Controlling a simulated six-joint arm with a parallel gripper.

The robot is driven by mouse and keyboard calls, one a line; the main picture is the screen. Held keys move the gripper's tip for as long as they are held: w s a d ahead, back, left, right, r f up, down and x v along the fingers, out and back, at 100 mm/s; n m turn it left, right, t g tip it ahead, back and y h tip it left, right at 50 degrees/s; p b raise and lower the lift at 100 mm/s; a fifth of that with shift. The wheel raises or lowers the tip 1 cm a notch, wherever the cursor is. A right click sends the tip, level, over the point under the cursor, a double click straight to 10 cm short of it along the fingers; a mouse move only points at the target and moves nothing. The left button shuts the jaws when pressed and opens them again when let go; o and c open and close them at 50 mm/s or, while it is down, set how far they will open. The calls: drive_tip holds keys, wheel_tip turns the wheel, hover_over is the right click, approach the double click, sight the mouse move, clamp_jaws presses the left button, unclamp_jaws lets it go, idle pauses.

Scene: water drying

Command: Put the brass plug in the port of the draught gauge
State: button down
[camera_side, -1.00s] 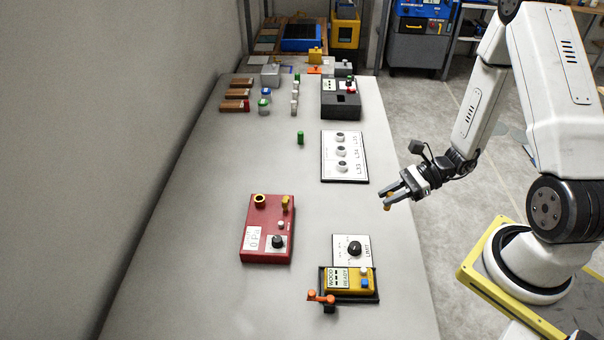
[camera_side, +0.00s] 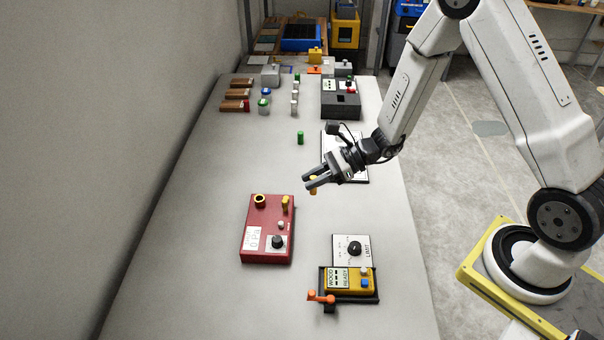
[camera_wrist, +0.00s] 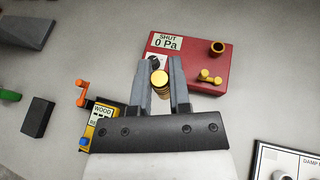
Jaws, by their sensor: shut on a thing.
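The draught gauge is a red box (camera_side: 268,245) on the bench. Its port, a dark hole in a brass ring (camera_side: 260,200), is at its far left corner, with a brass lever (camera_side: 285,203) beside it. My gripper (camera_side: 311,180) is shut on the brass plug (camera_side: 313,188) and holds it above the bench, beyond and right of the gauge. In the wrist view, the plug (camera_wrist: 159,80) sits between the fingers, its round end showing. The gauge (camera_wrist: 200,60) lies behind, its display reading SHUT and 0 Pa, and the port (camera_wrist: 218,47) is empty.
A yellow meter (camera_side: 348,282) in a black tray with an orange crank (camera_side: 322,297) and a LIMIT dial plate (camera_side: 353,250) are right of the gauge. A green cylinder (camera_side: 300,138) stands farther back. Bench left of the gauge is clear.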

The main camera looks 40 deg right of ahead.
drive_tip(key=shift+w+a+r, duration=0.25)
drive_tip(key=shift+w+a, duration=0.1)
drive_tip(key=shift+a, duration=0.3)
drive_tip(key=shift+w+a+r, duration=0.2)
drive_tip(key=shift+w+a, duration=0.15)
drive_tip(key=shift+a, duration=0.3)
hover_over(263, 200)
wheel_tip(263, 200, down, 9)
drive_tip(key=shift+r, duration=0.2)
drive_tip(key=shift+w+a+f, duration=0.1)
drive_tip(key=shift+w+f, duration=0.25)
drive_tip(key=shift+f, duration=0.05)
drive_tip(key=shift+w+f, duration=0.25)
drive_tip(key=shift+f, duration=1.55)
drive_tip(key=shift+f, duration=0.1)
